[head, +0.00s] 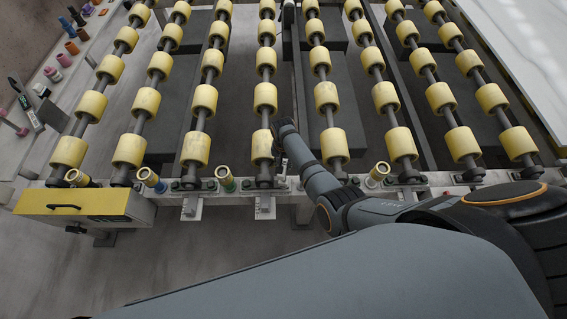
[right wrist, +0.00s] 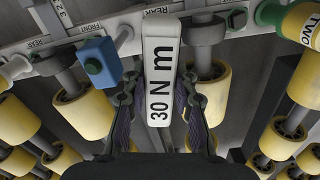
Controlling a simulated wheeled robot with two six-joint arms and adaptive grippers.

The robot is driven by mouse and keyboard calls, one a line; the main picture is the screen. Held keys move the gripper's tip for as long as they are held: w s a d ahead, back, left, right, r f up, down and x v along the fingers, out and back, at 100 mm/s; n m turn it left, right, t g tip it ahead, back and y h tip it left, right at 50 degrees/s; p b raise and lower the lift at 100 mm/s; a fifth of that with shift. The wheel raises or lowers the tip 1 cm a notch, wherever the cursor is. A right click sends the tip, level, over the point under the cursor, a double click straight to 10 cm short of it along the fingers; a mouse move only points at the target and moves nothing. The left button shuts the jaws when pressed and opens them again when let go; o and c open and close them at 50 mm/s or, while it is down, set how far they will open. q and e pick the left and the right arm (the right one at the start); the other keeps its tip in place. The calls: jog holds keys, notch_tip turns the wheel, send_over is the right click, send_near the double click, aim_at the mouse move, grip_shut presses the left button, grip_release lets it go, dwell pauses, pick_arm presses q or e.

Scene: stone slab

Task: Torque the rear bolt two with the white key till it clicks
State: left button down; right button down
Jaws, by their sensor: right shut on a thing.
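My right gripper (right wrist: 158,88) is shut on the white key (right wrist: 161,60), which is marked "30 N m" and stands between both fingers. The key's working end is hidden, so I cannot tell if it sits on a bolt. The grey rail (right wrist: 75,33) carries "FRONT" and "REAR" labels. A yellow cylinder (right wrist: 298,25) marked "TWO" is at upper right. In the head view my right arm reaches the rail's middle. My left gripper is not in view.
Rows of yellow rollers (head: 265,98) on shafts stand behind the rail. A yellow box (head: 85,205) is at the rail's left end. Small colored items, including a pink one (head: 64,60), line the left side. A white slab (head: 520,40) lies at upper right.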

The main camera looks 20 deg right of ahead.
jog(key=shift+f+b, duration=0.45)
jog(key=shift+f, duration=0.2)
jog(key=m, duration=0.2)
jog(key=shift+m, duration=0.3)
jog(key=m+p, duration=0.1)
jog(key=m, duration=0.4)
jog(key=shift+w, duration=0.1)
jog(key=m, duration=0.7)
jog(key=shift+w, duration=0.1)
jog(key=shift+r, duration=1.8)
jog(key=shift+r, duration=2.5)
